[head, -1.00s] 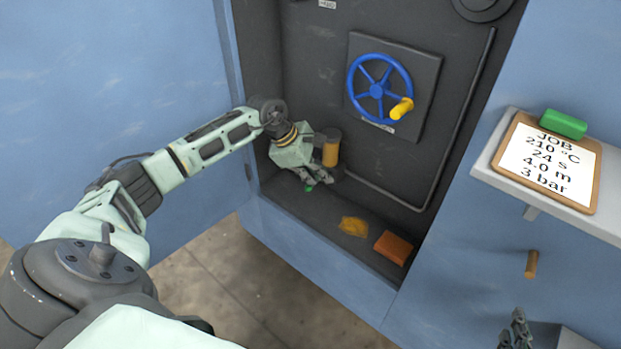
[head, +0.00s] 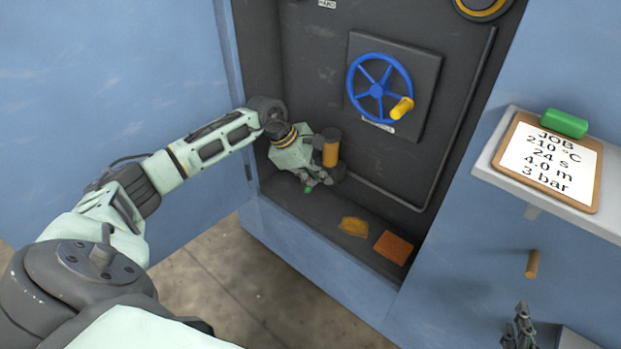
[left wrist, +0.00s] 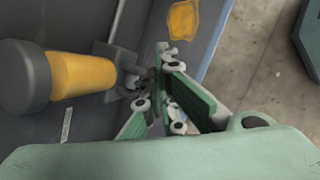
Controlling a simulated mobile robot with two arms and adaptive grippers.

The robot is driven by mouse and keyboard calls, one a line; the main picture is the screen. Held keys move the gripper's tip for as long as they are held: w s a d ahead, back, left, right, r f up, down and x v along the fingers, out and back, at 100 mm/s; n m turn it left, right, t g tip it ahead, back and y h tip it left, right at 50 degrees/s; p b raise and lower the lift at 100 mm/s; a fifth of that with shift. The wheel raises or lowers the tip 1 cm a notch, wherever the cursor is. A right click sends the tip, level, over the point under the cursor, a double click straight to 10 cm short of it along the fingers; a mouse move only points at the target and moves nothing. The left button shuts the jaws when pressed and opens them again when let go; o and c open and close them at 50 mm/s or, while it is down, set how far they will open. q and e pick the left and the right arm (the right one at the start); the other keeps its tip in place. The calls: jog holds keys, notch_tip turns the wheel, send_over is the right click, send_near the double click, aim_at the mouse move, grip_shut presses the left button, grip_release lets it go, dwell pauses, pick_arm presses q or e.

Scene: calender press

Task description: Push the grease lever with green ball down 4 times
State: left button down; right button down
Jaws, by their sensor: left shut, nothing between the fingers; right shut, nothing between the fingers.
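The grease pump, an orange cylinder (head: 331,154) with a dark cap, stands in the recess at the lower left of the dark panel. It also shows large at the left in the left wrist view (left wrist: 80,75). My left gripper (head: 316,184) is shut and empty, with its fingers at the pump's lower front. In the left wrist view its fingertips (left wrist: 165,68) are beside the pump's dark bracket. A small green spot shows by the fingers in the head view; I cannot tell whether it is the lever's ball. The lever is hidden. My right gripper (head: 520,330) is shut at the bottom right.
A blue handwheel (head: 377,91) with a yellow knob is above the pump. A yellow patch (head: 354,227) and an orange block (head: 393,247) lie on the recess floor. A shelf with a job clipboard (head: 546,160) and a wooden peg (head: 532,264) are at the right.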

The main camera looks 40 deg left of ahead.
pick_arm(q)
jog(key=shift+s+f, duration=0.15)
jog(key=shift+f, duration=0.15)
pick_arm(e)
jog(key=shift+w+a+r+t, duration=0.2)
jog(key=shift+w+r+t, duration=0.2)
jog(key=shift+r, duration=0.25)
dwell(0.9)
